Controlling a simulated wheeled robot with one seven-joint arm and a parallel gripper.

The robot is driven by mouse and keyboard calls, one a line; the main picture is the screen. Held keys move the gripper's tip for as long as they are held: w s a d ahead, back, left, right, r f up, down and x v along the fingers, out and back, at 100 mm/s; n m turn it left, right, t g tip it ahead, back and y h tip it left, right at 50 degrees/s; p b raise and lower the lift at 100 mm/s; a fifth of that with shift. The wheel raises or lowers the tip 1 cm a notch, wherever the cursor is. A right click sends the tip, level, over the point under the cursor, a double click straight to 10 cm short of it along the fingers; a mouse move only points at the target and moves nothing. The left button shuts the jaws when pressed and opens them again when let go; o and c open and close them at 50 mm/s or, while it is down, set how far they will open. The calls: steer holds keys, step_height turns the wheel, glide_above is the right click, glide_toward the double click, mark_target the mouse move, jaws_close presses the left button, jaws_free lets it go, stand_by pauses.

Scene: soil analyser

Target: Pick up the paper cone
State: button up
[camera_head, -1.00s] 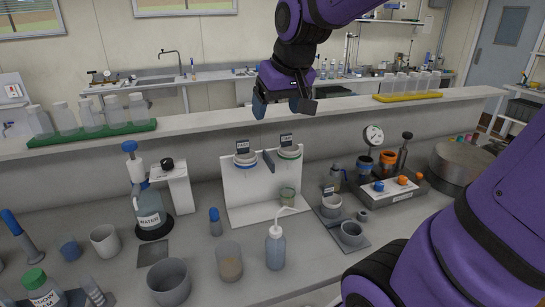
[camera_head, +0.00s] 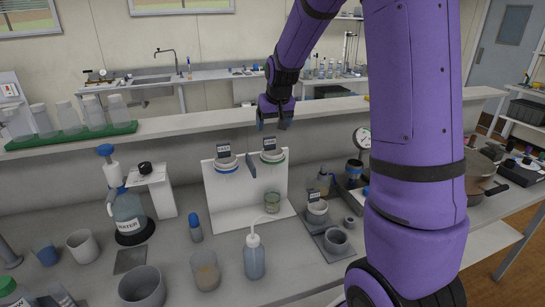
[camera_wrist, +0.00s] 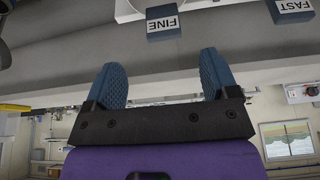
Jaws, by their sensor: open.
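My gripper (camera_head: 274,124) is open and empty, its blue fingertips apart. In the head view it appears just above the right-hand label of a white stand (camera_head: 225,206). The wrist view also shows the open fingers (camera_wrist: 165,85), with nothing between them. Two pale round pieces sit high on the stand, one with a blue rim (camera_head: 227,163) and one with a green rim (camera_head: 272,157). I cannot tell clearly whether either is the paper cone. In the wrist view, a FINE label (camera_wrist: 163,23) and a FAST label (camera_wrist: 295,8) lie beyond the fingertips.
A glass beaker (camera_head: 272,201) stands below the green-rimmed piece. A wash bottle (camera_head: 254,257) stands in front, and a water jug (camera_head: 129,215) at left. A raised shelf (camera_head: 180,139) runs behind the stand and carries a green rack (camera_head: 75,136). Several cups crowd the bench.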

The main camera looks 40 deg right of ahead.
mark_target(270, 138)
steer(key=shift+a+x, duration=0.2)
steer(key=shift+x, duration=1.7)
steer(key=shift+a+x, duration=0.2)
steer(key=shift+x, duration=1.65)
steer(key=shift+s+f, duration=0.1)
steer(key=shift+s, duration=0.05)
steer(key=shift+c, duration=0.4)
steer(key=c, duration=1)
